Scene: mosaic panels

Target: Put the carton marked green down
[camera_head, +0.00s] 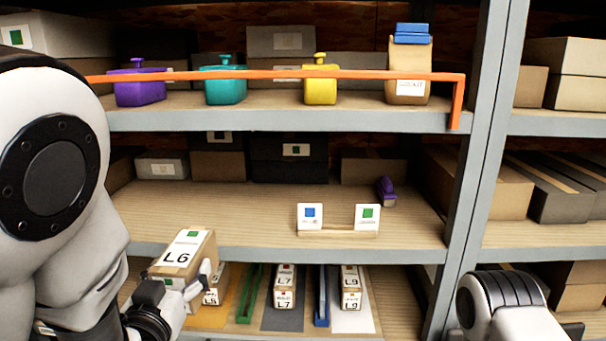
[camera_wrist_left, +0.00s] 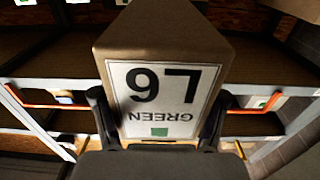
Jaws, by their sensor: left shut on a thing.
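A brown carton marked L6 (camera_head: 171,257) with a green square on its white label is held in my left gripper (camera_head: 195,287), in front of the shelf unit at the lower left. In the left wrist view the carton (camera_wrist_left: 160,45) sits between the two dark fingers, and its label reads L6 and GREEN upside down. The carton is tilted in the head view. Its underside is hidden. Part of my right arm shows at the lower right, but its fingers are not visible.
The bottom shelf holds L7 cartons (camera_head: 285,298), L9 cartons (camera_head: 351,300), a green divider (camera_head: 249,292) and a blue divider (camera_head: 321,297). On the middle shelf (camera_head: 220,215) stand a blue-marked card (camera_head: 310,222) and a green-marked card (camera_head: 367,224). An orange rail (camera_head: 380,75) crosses the top shelf.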

